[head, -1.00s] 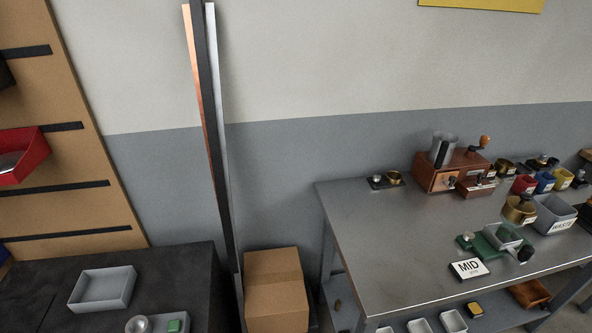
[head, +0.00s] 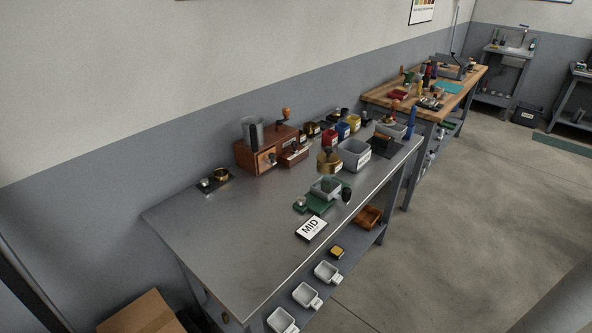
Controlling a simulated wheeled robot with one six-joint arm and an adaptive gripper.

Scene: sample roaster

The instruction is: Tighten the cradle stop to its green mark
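A small green-based device (head: 317,203) stands on the grey metal bench (head: 225,235), behind the white MID card (head: 311,229). It carries a grey tray-like holder (head: 325,188), and a dark knob (head: 346,195) shows at its right end. It may be the cradle. I cannot make out a stop or a green mark on it at this size. My gripper is not in view.
A brown wooden box with a crank (head: 257,155), a grey waste bin (head: 354,153) and several coloured cups stand along the bench. White scoops (head: 326,271) lie on the lower shelf. A cardboard box (head: 142,312) stands at bottom left. Open floor (head: 440,240) lies to the right.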

